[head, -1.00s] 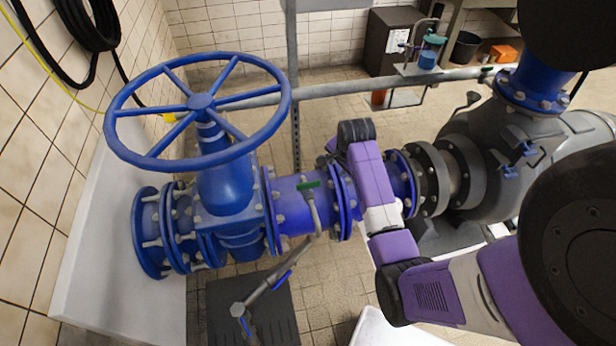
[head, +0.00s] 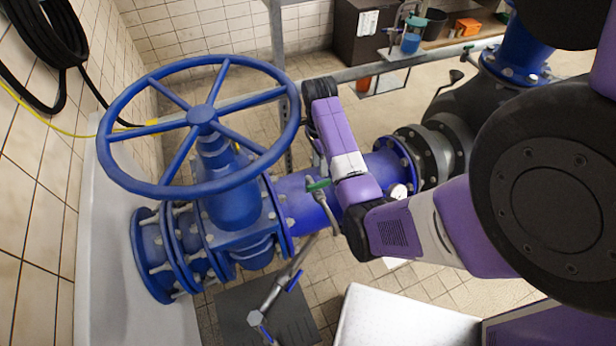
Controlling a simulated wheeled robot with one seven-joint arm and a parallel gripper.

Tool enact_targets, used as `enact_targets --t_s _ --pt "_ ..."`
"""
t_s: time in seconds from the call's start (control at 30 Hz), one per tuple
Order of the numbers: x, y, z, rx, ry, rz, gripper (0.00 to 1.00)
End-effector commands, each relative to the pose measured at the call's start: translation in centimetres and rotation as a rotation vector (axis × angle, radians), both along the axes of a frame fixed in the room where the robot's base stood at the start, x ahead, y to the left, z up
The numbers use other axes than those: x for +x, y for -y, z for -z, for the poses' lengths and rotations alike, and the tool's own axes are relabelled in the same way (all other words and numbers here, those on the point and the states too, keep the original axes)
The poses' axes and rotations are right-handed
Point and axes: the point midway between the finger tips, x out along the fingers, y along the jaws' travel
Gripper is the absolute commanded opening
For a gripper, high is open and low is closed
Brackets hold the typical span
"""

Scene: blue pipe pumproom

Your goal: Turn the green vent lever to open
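The green vent lever (head: 318,185) is a small green handle on top of a thin grey vent pipe (head: 327,211), in front of the blue pipe (head: 298,201). It lies roughly level across the pipe's top. The lever sits just left of my purple arm, which crosses in front of the blue pipe. My arm's far end, with a black joint, is above and slightly left of the lever. My gripper's fingers do not show; they seem hidden behind my own arm. I cannot tell whether anything touches the lever.
A large blue handwheel (head: 203,115) on a valve stands close left of the lever. A grey rail (head: 375,73) runs behind. A grey pump flange (head: 447,142) is to the right. A blue-handled drain pipe (head: 275,297) slopes down in front. Tiled floor shows between.

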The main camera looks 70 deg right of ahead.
Motion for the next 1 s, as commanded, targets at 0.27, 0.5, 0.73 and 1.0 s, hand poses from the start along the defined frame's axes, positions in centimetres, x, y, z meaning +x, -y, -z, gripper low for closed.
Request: enact_targets --t_s 0.27,0.5,0.73,1.0 --pt "-0.3 -0.4 2.8 0.004 -0.004 0.001 0.33" --pt "-0.5 -0.6 6.3 0.003 -0.001 0.001 0.33" --pt "-0.5 -0.7 7.7 0.001 -0.001 0.001 0.33" --pt "-0.5 -0.7 7.8 0.000 0.000 0.000 0.27"
